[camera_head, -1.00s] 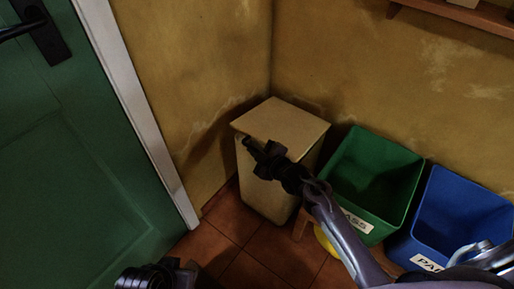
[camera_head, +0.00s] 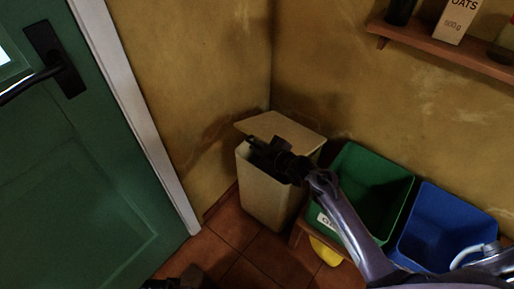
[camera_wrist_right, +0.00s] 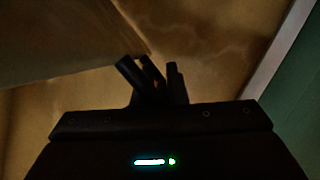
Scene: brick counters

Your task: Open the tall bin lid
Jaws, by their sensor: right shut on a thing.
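The tall beige bin (camera_head: 265,200) stands in the corner, its beige lid (camera_head: 290,128) tilted up at the front with a dark gap under it. My right gripper (camera_head: 256,144) is at the lid's front edge and is shut on the lid. In the right wrist view, the dark fingers of the right gripper (camera_wrist_right: 152,75) are close together beside a pale panel that looks like the lid (camera_wrist_right: 60,40); the contact itself is hard to see. My left gripper (camera_head: 180,281) shows only as a dark shape at the bottom edge.
A green crate (camera_head: 402,192) and a blue crate (camera_head: 472,210) stand right of the bin, under my right arm. A yellow object (camera_head: 325,250) is below the green crate. A wooden shelf (camera_head: 440,48) is on the wall, and a green door (camera_head: 80,180) is at left.

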